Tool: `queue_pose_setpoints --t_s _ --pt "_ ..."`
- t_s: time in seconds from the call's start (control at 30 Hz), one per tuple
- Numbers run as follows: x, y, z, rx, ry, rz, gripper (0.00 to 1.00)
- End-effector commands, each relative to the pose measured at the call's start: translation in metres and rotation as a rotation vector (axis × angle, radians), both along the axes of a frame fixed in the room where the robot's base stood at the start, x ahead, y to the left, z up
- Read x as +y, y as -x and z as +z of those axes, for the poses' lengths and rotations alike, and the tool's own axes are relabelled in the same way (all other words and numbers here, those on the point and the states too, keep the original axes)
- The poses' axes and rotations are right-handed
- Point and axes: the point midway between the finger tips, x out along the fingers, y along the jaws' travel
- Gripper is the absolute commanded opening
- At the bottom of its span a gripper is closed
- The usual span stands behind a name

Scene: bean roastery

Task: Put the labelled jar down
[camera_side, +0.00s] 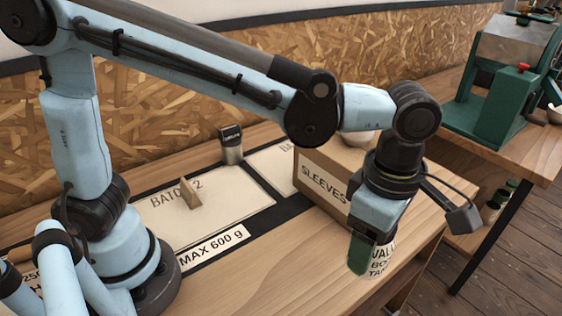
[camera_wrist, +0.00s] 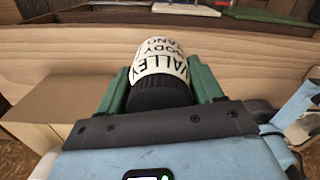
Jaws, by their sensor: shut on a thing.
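The labelled jar (camera_side: 380,263) has a cream label with dark lettering that reads in part "VALLEY". In the wrist view the jar (camera_wrist: 160,65) shows its label and a black lid, with the lid end towards my wrist. My gripper (camera_side: 368,250) points down near the front right edge of the wooden table. Its green fingers (camera_wrist: 160,82) are shut on the jar, one on each side. In the side view a finger hides part of the jar. I cannot tell whether the jar's base touches the table.
A cardboard box (camera_side: 322,183) marked "SLEEVES" stands just behind my gripper. A mat (camera_side: 235,205) marked "BATCH 2" holds a wooden wedge (camera_side: 189,193). A small metal container (camera_side: 231,146) stands behind. A green machine (camera_side: 500,85) sits on another table. The table's front (camera_side: 300,285) has bare wood.

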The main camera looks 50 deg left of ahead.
Motion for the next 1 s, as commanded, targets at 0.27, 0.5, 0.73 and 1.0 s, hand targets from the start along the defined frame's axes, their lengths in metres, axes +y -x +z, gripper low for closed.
queue_pose_setpoints --t_s 0.27,0.5,0.73,1.0 --pt "0.013 -0.016 0.019 0.000 0.000 -0.116 0.21" --pt "0.057 -0.059 0.051 0.000 0.000 -0.389 0.21" --pt "0.111 -0.092 0.087 0.000 0.000 -0.660 0.21" --pt "0.180 -0.116 0.129 0.000 0.000 -0.918 0.21"
